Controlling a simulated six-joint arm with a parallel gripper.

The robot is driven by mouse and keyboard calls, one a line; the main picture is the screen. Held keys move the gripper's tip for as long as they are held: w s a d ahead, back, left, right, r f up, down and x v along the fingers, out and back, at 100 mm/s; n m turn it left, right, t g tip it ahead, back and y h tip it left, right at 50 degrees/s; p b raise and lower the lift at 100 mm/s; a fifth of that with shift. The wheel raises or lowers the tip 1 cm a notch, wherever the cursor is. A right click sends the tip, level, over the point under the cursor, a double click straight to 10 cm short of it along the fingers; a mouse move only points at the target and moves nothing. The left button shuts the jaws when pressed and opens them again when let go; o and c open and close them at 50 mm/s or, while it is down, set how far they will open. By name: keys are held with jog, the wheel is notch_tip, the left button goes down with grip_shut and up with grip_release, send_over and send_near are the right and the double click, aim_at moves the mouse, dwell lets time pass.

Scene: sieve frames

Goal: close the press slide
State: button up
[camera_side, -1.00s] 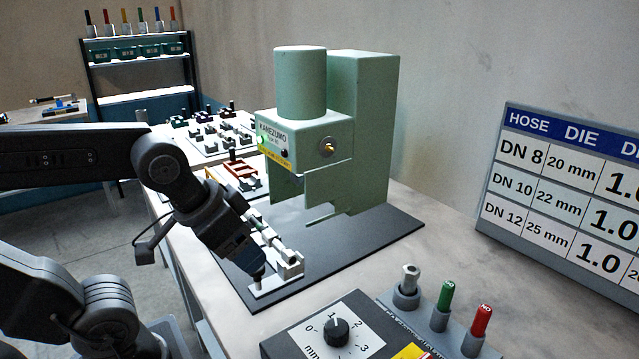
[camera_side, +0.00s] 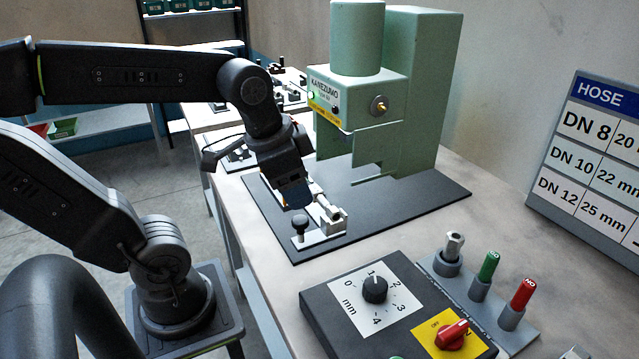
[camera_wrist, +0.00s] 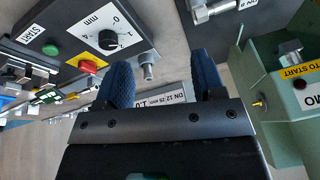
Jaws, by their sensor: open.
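The press (camera_side: 415,95) is a pale green machine with a round cylinder on top, standing on a dark mat (camera_side: 425,200). The slide (camera_side: 322,236), a light metal plate with blocks, lies on the mat in front of the press opening. A black knob (camera_side: 299,222) stands upright at its near left end. My gripper (camera_side: 294,203) hangs over the slide, its blue fingers just above and beyond the knob and apart from it in the picture. They partly hide the slide's blocks. In the wrist view, my gripper (camera_wrist: 163,80) is open, with nothing seen between its fingers.
A control box (camera_side: 400,320) with a dial and red switch stands at the front, with a holder of green and red plugs (camera_side: 485,280) beside it. A sign (camera_side: 605,140) stands at right. The mat right of the slide is clear.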

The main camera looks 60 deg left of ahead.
aim_at(301, 219)
jog(key=w+a+m+g, duration=0.4)
jog(key=a+m, duration=0.2)
jog(key=a, duration=0.1)
notch_tip(301, 219, down, 14)
jog(key=shift+a+r, duration=0.1)
jog(key=shift+c, duration=0.2)
grip_shut()
jog(key=shift+w, duration=0.1)
dwell(0.5)
